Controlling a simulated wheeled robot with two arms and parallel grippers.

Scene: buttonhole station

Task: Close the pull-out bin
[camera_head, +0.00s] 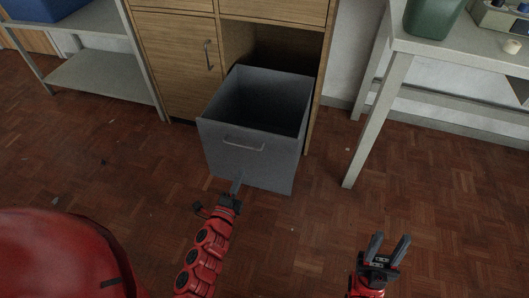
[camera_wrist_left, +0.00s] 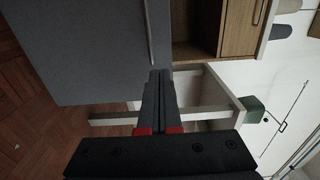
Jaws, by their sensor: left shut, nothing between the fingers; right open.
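The pull-out bin (camera_head: 247,153) is a grey open-topped box with a bar handle (camera_head: 244,144) on its front. It stands well out of the wooden cabinet (camera_head: 174,52), and its inside looks empty. In the left wrist view the bin's grey front (camera_wrist_left: 95,50) fills the upper left, with the handle (camera_wrist_left: 150,30) near the fingertips. My left gripper (camera_head: 237,183) is shut and empty, at the lower part of the bin's front; I cannot tell whether it touches. My right gripper (camera_head: 389,246) is open and empty above the floor, right of the bin.
A grey table (camera_head: 399,64) with a green container (camera_head: 432,16) stands at the right. A metal shelf unit (camera_head: 97,78) with a blue box (camera_head: 43,8) stands at the left. The parquet floor (camera_head: 310,225) in front of the bin is clear.

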